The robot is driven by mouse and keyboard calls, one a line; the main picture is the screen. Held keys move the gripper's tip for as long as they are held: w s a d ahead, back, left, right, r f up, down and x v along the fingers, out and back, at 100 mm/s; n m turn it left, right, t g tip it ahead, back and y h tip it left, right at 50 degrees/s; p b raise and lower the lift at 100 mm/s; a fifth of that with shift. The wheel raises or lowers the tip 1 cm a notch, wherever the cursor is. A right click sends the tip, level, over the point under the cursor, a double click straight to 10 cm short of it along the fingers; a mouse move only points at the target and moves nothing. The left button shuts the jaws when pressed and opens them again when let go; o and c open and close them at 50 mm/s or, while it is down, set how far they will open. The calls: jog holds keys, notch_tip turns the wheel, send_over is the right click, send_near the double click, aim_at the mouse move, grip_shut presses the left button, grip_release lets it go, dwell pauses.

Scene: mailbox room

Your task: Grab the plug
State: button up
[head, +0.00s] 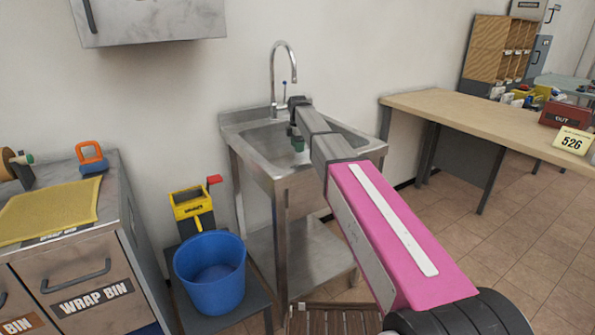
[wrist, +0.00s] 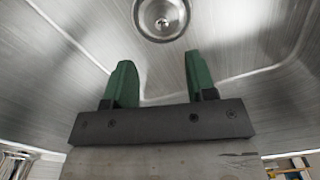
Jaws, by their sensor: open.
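A round metal fitting (wrist: 161,16) is set in the floor of the steel sink (head: 252,138), at the top edge of the wrist view. It has a shiny rim and a darker centre with a small bright spot. I cannot tell whether this centre is the plug or an open drain. No other plug shows. My gripper (wrist: 158,68) is open and empty, its two green fingers apart and pointing toward the fitting. In the head view my gripper (head: 297,142) is low over the basin, and my arm hides part of the sink.
A curved tap (head: 284,62) rises at the sink's back edge. A blue bucket (head: 212,280) and a yellow mop wringer (head: 192,203) stand left of the sink. A wooden table (head: 470,118) is at right. A wooden slatted surface (head: 335,320) lies in front.

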notch_tip(320, 180, down, 9)
jog(key=shift+s, duration=0.15)
grip_shut()
dwell(0.4)
